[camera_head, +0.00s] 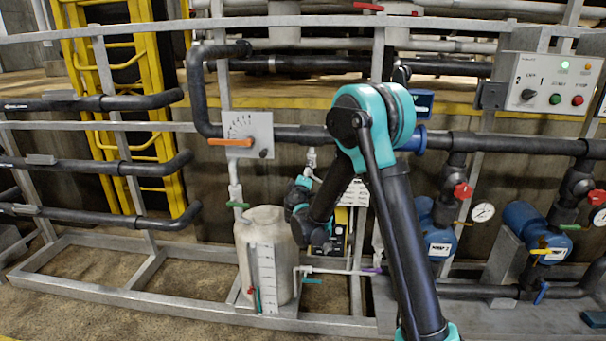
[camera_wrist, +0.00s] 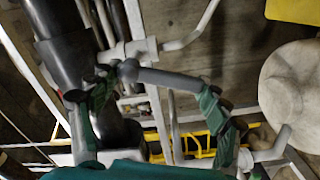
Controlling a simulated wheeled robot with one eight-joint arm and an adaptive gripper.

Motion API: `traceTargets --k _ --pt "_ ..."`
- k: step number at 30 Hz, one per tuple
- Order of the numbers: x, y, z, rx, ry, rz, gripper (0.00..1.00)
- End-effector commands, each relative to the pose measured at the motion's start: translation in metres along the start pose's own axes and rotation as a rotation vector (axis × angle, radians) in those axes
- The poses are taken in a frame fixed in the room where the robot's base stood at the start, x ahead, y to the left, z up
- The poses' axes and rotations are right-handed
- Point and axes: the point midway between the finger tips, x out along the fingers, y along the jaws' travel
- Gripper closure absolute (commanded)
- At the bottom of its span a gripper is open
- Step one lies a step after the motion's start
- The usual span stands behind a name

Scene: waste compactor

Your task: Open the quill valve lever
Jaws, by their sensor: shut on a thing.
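My gripper (camera_head: 301,186) is in front of the pipework, below the horizontal dark pipe and right of the white tank. Its fingers point up by a small pale valve (camera_head: 311,160). In the wrist view the fingers of my gripper (camera_wrist: 162,92) stand apart, one on each side. A grey bar, seemingly the quill valve lever (camera_wrist: 165,79), lies between the fingertips and meets them at its ends. The exact contact is hard to see. In the head view my own wrist and fingers hide most of the lever.
The white tank (camera_head: 270,225) with a scale stands close left of my gripper; it also shows in the wrist view (camera_wrist: 290,95). A plate with an orange lever (camera_head: 230,142) is up left. Blue pumps (camera_head: 432,222) are right. A grey rail runs across the front.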

Motion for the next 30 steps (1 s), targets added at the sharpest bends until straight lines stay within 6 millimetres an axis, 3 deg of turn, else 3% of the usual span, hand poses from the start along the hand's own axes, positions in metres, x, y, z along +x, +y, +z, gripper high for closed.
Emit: traceTargets --k 15,30 --pt "0.000 -0.001 0.011 -0.338 0.001 0.000 0.75" --pt "0.000 -0.001 0.013 -0.404 0.001 0.000 0.75"
